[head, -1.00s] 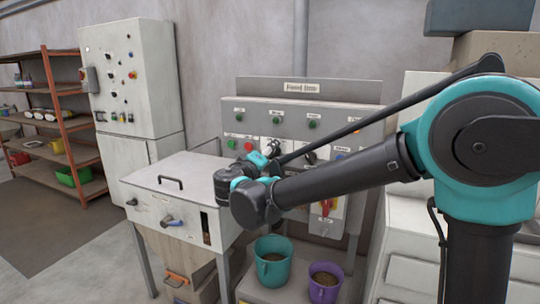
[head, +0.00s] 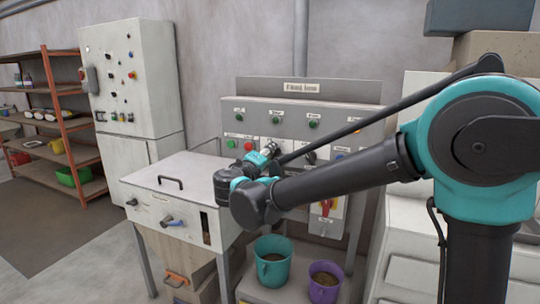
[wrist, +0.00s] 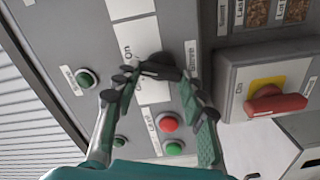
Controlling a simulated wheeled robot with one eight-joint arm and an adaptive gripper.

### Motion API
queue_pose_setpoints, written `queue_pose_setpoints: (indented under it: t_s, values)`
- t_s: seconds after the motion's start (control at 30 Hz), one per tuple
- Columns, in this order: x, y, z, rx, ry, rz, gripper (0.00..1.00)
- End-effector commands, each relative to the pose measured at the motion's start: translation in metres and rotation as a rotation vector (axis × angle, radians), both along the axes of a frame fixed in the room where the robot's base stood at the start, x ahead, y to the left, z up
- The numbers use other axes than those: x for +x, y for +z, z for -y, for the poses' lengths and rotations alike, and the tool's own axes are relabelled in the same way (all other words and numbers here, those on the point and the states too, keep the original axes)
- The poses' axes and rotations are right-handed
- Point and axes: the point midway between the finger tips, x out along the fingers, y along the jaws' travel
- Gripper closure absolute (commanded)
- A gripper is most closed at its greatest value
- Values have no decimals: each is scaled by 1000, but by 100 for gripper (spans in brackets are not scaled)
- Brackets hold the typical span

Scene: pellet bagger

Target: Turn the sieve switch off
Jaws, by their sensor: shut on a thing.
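The grey control panel (head: 345,125) stands behind the white-topped machine. In the wrist view a black rotary switch knob (wrist: 158,68) sits on a white plate with an "On" mark. A green lamp (wrist: 85,78) beside it has a label that seems to read "Sieve"; the knob's own label is too blurred to read surely. My gripper (wrist: 160,82) is shut on the knob, one finger on each side, and the fingers hide part of it. In the head view my gripper (head: 269,149) is at the panel's middle row, and my wrist partly covers the switches there.
A red button (wrist: 169,123) and a green button (wrist: 174,148) are close to my fingers. A red handle on a yellow plate (wrist: 272,100) sticks out to the right. Below the panel stand a teal bucket (head: 272,262) and a purple bucket (head: 324,285).

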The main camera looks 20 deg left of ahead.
Motion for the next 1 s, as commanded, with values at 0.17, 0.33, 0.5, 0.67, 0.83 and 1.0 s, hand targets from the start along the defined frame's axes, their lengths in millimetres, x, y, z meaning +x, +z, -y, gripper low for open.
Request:
queue_pose_setpoints:
  t_s: [0.17,0.33,0.5,0.67,0.83,1.0]
  values:
    - [0,-1,0,-140,0,-12,88]
    - [0,-2,0,-301,0,-25,88]
    - [0,-3,0,-461,1,-38,88]
    - [0,-4,0,-604,1,-49,88]
    - [0,-5,0,-733,1,-59,88]
    - [0,-6,0,-829,0,-67,88]
